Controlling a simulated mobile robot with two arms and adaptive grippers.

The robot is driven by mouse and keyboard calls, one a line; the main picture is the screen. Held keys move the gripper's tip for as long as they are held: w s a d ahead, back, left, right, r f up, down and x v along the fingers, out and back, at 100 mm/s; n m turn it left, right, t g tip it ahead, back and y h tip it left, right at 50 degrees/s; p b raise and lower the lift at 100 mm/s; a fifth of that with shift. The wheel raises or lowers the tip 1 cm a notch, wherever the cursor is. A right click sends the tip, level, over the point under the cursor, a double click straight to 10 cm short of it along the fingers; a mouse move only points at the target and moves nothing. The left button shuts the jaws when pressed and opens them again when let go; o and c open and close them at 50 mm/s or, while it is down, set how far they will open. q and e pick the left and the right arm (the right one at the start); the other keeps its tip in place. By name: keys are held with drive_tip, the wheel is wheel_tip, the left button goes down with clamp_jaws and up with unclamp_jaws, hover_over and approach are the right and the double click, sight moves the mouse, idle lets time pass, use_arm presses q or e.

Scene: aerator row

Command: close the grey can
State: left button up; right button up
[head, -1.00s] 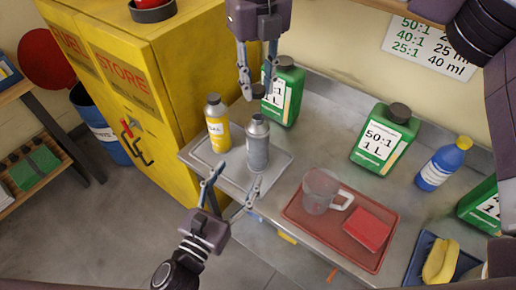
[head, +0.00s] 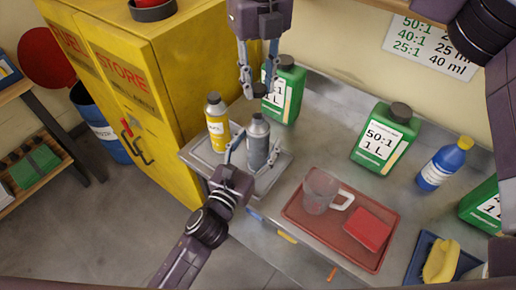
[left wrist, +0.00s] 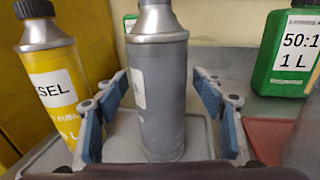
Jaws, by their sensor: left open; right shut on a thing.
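The grey can (head: 258,150) stands upright on a grey tray (head: 205,158) beside the yellow can (head: 217,125). My left gripper (head: 249,155) is open, its fingers on either side of the grey can's body. The left wrist view shows the grey can (left wrist: 163,95) between the blue pads, with gaps to both; its very top is cut off there. My right gripper (head: 257,88) is shut on a small dark cap (head: 260,91), held above and slightly behind the grey can, in front of a green jug.
Green jugs (head: 384,140) and a blue bottle (head: 443,163) stand along the back. A red tray (head: 297,212) holds a clear jug (head: 319,190) and a red block (head: 368,230). A yellow cabinet (head: 165,70) borders the left.

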use_arm(q)
clamp_jaws()
use_arm(e)
hover_over(259, 117)
drive_tip(key=shift+f, duration=2.5)
drive_tip(key=shift+f, duration=0.9)
drive_tip(key=shift+f, duration=0.6)
